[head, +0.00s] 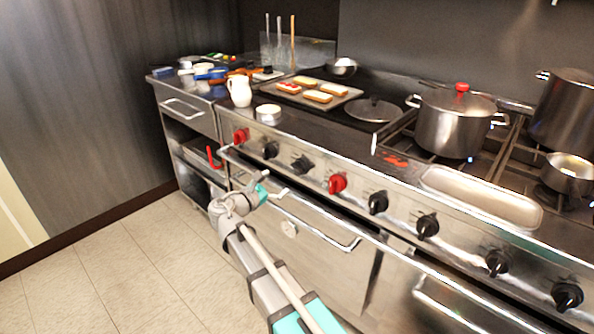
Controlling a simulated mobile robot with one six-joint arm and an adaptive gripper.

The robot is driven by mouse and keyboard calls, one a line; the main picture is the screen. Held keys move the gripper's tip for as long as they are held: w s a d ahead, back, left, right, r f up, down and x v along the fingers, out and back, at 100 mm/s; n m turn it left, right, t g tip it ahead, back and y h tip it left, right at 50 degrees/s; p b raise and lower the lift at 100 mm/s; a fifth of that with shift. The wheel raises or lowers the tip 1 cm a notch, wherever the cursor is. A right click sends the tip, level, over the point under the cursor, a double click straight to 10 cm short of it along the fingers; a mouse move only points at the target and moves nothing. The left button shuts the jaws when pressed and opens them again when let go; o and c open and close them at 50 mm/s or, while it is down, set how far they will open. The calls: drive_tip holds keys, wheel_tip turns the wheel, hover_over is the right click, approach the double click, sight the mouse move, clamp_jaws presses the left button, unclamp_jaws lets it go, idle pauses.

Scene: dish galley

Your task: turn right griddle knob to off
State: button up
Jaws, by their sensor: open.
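A row of knobs runs along the steel front panel of the range. Two are red: one at the left end (241,135) and one further right (337,184). Black knobs (302,164) sit between them, and more black knobs (427,225) lie to the right. I cannot tell for certain which is the right griddle knob; the right red knob is a likely match. The knob markings are too small to read. My gripper (275,184) is open and empty, in front of the range below the panel, lower left of the right red knob and apart from it.
A rail handle (318,232) crosses the oven front near my gripper. On top are a tray with toasts (322,105), a white jug (239,90), a round lid (374,109) and a pot with a red-knobbed lid (455,125). The tiled floor (110,270) at left is clear.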

sight(295, 171)
drive_tip(key=shift+x, duration=4.4)
drive_tip(key=c, duration=1.1)
